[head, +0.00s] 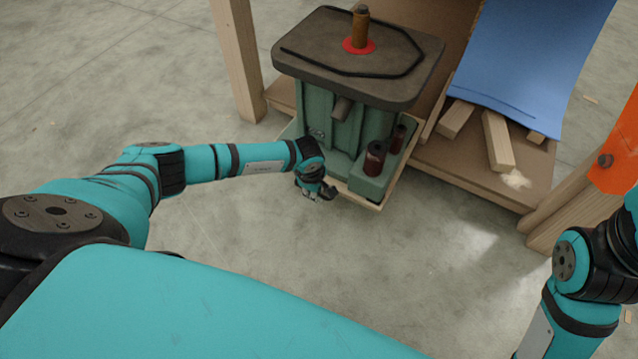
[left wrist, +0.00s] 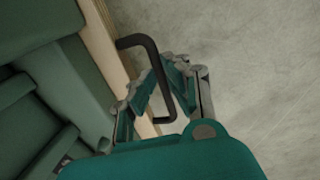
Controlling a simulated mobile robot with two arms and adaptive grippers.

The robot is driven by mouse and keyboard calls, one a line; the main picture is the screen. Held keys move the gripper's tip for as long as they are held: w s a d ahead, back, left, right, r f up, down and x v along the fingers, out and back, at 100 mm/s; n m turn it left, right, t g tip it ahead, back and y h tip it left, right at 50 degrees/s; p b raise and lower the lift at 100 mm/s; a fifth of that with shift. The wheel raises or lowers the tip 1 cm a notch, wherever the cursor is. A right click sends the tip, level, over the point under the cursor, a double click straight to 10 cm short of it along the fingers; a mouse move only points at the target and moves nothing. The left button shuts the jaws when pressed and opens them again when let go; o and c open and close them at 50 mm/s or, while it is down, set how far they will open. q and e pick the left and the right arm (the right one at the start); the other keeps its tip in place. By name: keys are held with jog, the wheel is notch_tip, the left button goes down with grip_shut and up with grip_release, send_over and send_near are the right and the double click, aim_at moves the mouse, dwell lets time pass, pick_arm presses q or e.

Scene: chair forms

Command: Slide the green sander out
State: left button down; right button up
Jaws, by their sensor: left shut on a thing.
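The green sander (head: 340,135) stands upright on a pale wooden tray (head: 374,206) at the front of a wooden bench. It has a dark flat top with a brown spindle in a red ring. In the left wrist view its green body (left wrist: 50,65) is beside the tray's wooden front edge (left wrist: 107,45). A black bar handle (left wrist: 140,41) sticks out from that edge. My left gripper (head: 318,192) is at the tray's front edge, its fingers (left wrist: 160,88) shut on the handle. My right arm shows at the right edge, but its gripper is out of view.
A lower wooden shelf (head: 470,178) right of the sander holds loose wood blocks (head: 497,140) and a hanging blue sheet (head: 535,60). Wooden legs stand at left (head: 238,60) and right, the right one with an orange piece (head: 615,150). The concrete floor (head: 420,270) in front is clear.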

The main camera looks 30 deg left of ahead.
pick_arm(q)
jog(key=shift+s+f, duration=0.1)
jog(key=shift+s, duration=0.3)
jog(key=c, duration=1.4)
grip_release()
jog(key=shift+w, duration=0.1)
jog(key=r, duration=0.4)
jog(key=s+r, duration=0.1)
jog(key=r, duration=0.3)
jog(key=s+r, duration=0.1)
jog(key=r, duration=0.2)
jog(key=shift+s+r, duration=0.2)
jog(key=shift+r, duration=0.2)
